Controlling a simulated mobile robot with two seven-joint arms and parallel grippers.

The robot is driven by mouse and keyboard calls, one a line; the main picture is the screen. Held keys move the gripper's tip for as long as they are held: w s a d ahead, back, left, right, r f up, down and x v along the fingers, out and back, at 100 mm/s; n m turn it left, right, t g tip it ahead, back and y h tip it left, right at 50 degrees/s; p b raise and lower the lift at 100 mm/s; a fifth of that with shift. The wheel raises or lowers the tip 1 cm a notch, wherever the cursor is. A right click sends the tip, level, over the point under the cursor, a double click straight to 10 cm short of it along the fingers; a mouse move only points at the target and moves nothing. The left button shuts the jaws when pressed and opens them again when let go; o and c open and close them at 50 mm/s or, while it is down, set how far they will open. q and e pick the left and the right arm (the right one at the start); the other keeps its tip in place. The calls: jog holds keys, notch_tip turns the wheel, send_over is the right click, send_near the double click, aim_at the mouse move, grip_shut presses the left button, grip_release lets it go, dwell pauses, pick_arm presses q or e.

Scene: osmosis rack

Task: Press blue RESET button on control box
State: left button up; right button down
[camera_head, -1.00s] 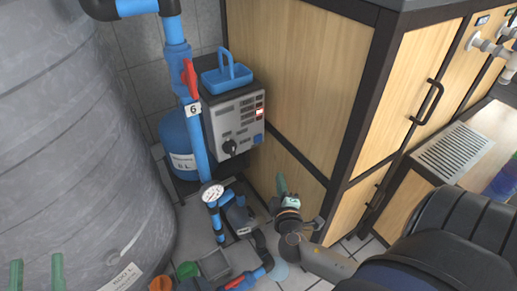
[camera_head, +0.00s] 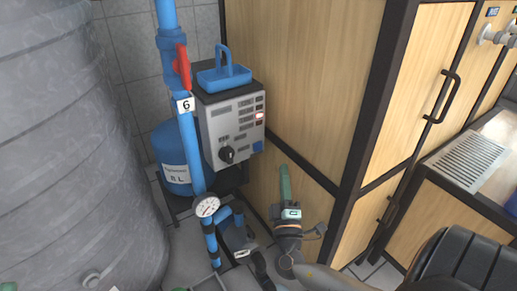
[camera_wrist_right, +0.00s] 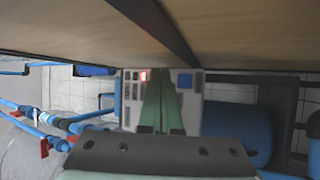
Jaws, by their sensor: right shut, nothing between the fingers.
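The grey control box (camera_head: 232,125) stands upright beside the wooden cabinet in the head view. Its blue RESET button (camera_head: 258,147) is at the lower right of the front panel, and a black knob (camera_head: 227,155) is at the lower left. My right gripper (camera_head: 285,170), with green fingers, is shut and empty, below and to the right of the box, apart from it. In the right wrist view the shut fingers (camera_wrist_right: 160,85) point toward the box panel, and the blue button (camera_wrist_right: 184,80) shows just right of their tips. My left gripper is not clearly visible.
A wooden cabinet (camera_head: 310,80) rises close to the right of the box. A blue pipe (camera_head: 187,140) with a red lever (camera_head: 182,66) and a gauge (camera_head: 207,207) stand left of it. A large grey tank (camera_head: 70,150) fills the left. A blue carrier (camera_head: 224,76) sits on the box.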

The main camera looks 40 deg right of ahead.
send_near(262, 143)
jog(key=shift+s+r+b+x, duration=0.1)
jog(key=shift+s+b+x, duration=0.1)
jog(key=shift+x, duration=1.1)
jog(key=shift+s+r+b+x, duration=0.1)
jog(key=shift+r+b+x, duration=0.05)
jog(key=shift+x, duration=1.15)
jog(key=shift+w+d, duration=0.15)
jog(key=shift+d, duration=0.05)
jog(key=shift+w, duration=0.25)
jog(key=shift+w, duration=0.4)
dwell(0.5)
jog(key=shift+s, duration=0.85)
jog(key=shift+s+a+p, duration=0.15)
jog(key=shift+s+p, duration=0.1)
jog(key=shift+s, duration=0.95)
jog(key=shift+s+a+p, duration=0.15)
jog(key=shift+s+p, duration=0.05)
jog(key=shift+s, duration=1.05)
